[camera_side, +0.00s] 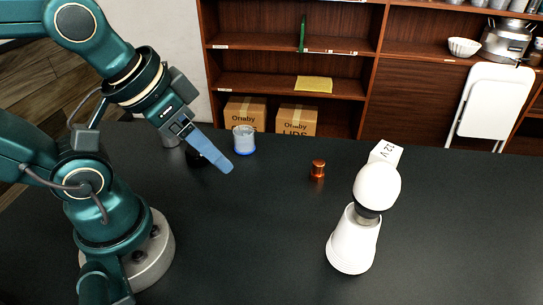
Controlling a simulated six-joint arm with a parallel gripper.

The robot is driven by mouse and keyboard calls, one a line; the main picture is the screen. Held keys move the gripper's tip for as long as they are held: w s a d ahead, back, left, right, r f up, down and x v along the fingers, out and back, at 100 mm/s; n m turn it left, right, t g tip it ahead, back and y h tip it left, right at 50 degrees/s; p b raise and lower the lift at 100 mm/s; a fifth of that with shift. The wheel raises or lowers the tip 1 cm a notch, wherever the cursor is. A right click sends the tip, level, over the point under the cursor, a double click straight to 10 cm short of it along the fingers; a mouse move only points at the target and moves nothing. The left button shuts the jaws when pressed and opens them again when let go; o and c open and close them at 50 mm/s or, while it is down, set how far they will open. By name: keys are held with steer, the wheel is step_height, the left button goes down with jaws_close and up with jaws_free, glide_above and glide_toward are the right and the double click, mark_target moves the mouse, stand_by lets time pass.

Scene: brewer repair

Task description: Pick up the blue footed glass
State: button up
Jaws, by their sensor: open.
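The blue footed glass (244,139) stands upright on the dark table, left of the middle in the side view. It looks clear and pale, with a blue base. My gripper (225,168) is open, with its blue fingers pointing down and to the right. The fingertips show just in front of and to the left of the glass, and I see no contact. From this angle the two fingers overlap, and the gap between them is hidden.
A small copper-coloured piece (317,170) stands right of the glass. A dark object is partly hidden behind my fingers. The front middle of the table is clear.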

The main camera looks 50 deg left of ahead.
steer(key=shift+o, duration=0.3)
steer(key=o, duration=0.5)
steer(key=shift+c, duration=0.2)
